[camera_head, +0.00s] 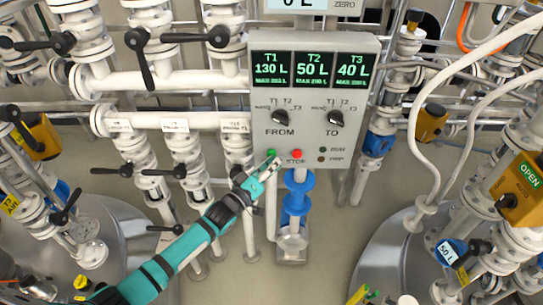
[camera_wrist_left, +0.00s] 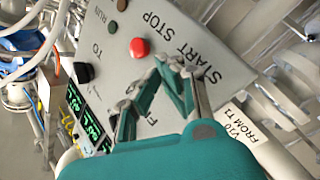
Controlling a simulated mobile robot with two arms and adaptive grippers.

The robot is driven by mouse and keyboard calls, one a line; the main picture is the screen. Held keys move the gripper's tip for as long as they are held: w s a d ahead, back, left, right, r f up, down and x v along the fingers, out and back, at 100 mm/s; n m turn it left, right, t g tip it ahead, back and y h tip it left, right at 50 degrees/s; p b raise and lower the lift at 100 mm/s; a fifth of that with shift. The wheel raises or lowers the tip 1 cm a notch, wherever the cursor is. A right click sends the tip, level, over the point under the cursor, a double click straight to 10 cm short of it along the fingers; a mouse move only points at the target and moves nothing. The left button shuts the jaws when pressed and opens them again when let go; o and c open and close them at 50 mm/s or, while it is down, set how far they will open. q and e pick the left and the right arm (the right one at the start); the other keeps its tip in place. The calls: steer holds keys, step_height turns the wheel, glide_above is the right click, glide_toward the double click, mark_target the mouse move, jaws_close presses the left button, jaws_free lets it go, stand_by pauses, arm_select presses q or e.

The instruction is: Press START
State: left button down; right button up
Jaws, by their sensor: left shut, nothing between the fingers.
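The grey control panel (camera_head: 258,120) hangs upright in the middle of the head view. Its green START button (camera_head: 271,154) is at the lower left, just beyond my left gripper's tips. The red STOP button (camera_head: 297,154) is right of it and also shows in the left wrist view (camera_wrist_left: 139,48). My left gripper (camera_head: 272,164) is shut and empty, its tips at the START button; I cannot tell whether they touch it. In the left wrist view, the fingers hide the button beside the START lettering (camera_wrist_left: 195,60). My right gripper is not in view.
Above the buttons are the FROM knob (camera_head: 281,117), the TO knob (camera_head: 336,118) and a display (camera_head: 313,70) reading T1 130 L, T2 50 L, T3 40 L. White valve pipes (camera_head: 165,82) crowd the left. A blue pipe fitting (camera_head: 297,195) is below the panel.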

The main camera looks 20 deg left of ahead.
arm_select(q)
steer(key=shift+w+a, duration=0.1)
steer(key=shift+w, duration=0.15)
stand_by(0.4)
steer(key=shift+r, duration=0.1)
steer(key=shift+s+d+p, duration=0.25)
steer(key=shift+s+p, duration=0.25)
steer(key=shift+s, duration=0.4)
steer(key=shift+s+d+p, duration=0.25)
steer(key=shift+s+p, duration=0.25)
steer(key=shift+s, duration=0.3)
steer(key=shift+s+d+p, duration=0.2)
steer(key=shift+s+p, duration=0.25)
steer(key=shift+s, duration=0.35)
steer(key=shift+s+d+p, duration=0.25)
steer(key=shift+s+p, duration=0.25)
steer(key=shift+s, duration=0.3)
